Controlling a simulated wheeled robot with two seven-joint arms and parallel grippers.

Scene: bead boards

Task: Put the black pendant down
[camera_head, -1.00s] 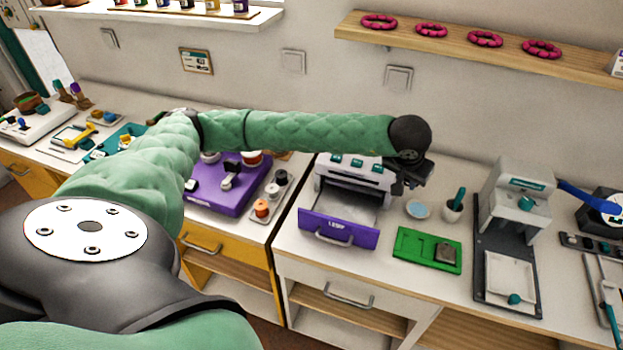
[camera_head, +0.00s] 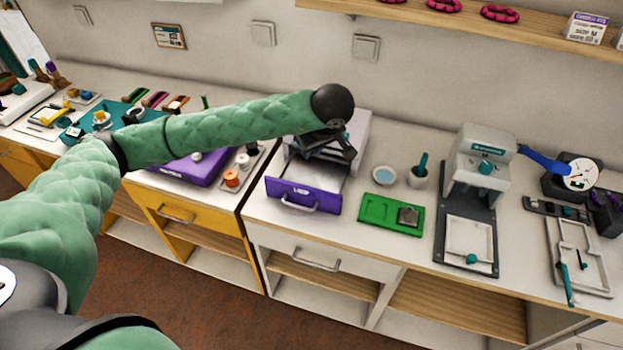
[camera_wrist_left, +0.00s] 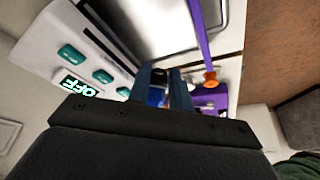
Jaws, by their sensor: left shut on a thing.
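My left gripper (camera_head: 328,150) hangs over the white machine (camera_head: 357,130) and its open purple drawer (camera_head: 300,196). In the left wrist view the left gripper (camera_wrist_left: 163,78) is shut on a small dark piece (camera_wrist_left: 157,90), black with some blue, taken as the black pendant; the fingers hide much of it. In the head view the pendant cannot be made out. The machine's OFF display and teal buttons show in the wrist view, with a grey metal surface beyond the fingertips. My right gripper is not in view.
A grey press (camera_head: 480,165) stands further right. Free counter lies before the green board.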

